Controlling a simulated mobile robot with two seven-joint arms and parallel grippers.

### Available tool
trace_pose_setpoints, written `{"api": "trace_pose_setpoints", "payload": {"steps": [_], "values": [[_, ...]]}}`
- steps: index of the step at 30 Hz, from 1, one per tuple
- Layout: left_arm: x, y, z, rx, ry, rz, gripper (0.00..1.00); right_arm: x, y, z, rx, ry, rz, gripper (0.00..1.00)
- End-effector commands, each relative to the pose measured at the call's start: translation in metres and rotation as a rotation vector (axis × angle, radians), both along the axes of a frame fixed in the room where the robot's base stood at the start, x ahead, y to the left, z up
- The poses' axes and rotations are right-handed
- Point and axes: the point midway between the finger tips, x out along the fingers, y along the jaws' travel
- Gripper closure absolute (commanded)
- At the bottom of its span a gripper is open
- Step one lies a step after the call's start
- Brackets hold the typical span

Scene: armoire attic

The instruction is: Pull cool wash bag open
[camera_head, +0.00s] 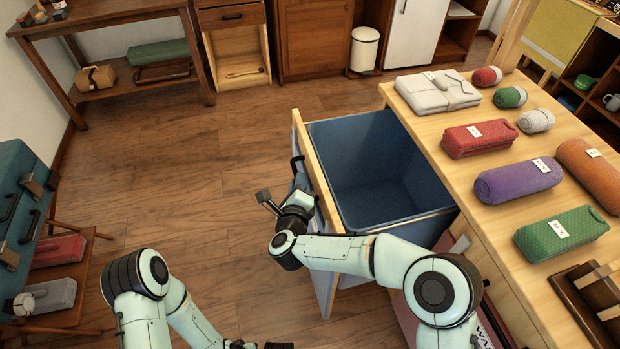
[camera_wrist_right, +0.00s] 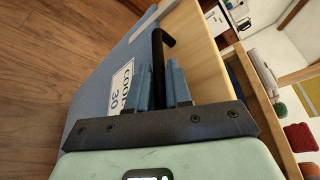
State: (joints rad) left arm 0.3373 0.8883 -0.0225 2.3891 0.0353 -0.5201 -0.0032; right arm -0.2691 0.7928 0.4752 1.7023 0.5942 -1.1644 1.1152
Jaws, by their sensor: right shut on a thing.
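The cool wash bag (camera_head: 370,165) is a deep blue pull-out bin under the wooden counter. It stands well out from the counter, and its inside looks empty. Its front panel (camera_head: 309,170) has a pale wooden top edge and a black handle (camera_head: 297,172). In the right wrist view the blue front carries a white label (camera_wrist_right: 121,88) reading "COOL 30". My right gripper (camera_wrist_right: 163,78) is shut on the black handle (camera_wrist_right: 160,45), with a blue finger on each side. My left arm is at the bottom left; its gripper (camera_head: 265,345) is mostly cut off by the lower edge.
The counter (camera_head: 470,185) holds rolled and folded textiles, including a purple roll (camera_head: 518,181) and a red bundle (camera_head: 478,138). A teal case (camera_head: 25,215) and low shelf stand at left. Wooden floor (camera_head: 180,190) is clear left of the bin.

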Motion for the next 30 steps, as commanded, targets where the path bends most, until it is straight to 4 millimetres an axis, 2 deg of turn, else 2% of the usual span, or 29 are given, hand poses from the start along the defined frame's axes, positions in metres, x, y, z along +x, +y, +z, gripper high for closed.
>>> {"api": "trace_pose_setpoints", "payload": {"steps": [6,18,19,20,30], "values": [[-0.0012,-0.0003,-0.0007,-0.001,0.004,-0.001,0.57,-0.0055,0.0107,-0.0012,0.002,0.003,0.003,1.00],[-0.0014,-0.0003,-0.0008,-0.001,0.004,-0.001,0.57,-0.0059,0.0114,-0.0012,0.001,0.003,0.001,1.00],[-0.0014,-0.0003,-0.0008,-0.001,0.004,-0.001,0.57,-0.0059,0.0114,-0.0012,0.001,0.003,0.001,0.71],[-0.0014,-0.0003,-0.0008,-0.001,0.004,-0.001,0.57,-0.0058,0.0113,-0.0012,0.001,0.003,0.001,0.61],[-0.0008,-0.0003,0.0000,-0.001,0.002,0.000,0.57,-0.0071,0.0109,0.0003,0.001,0.001,0.000,0.60]]}}
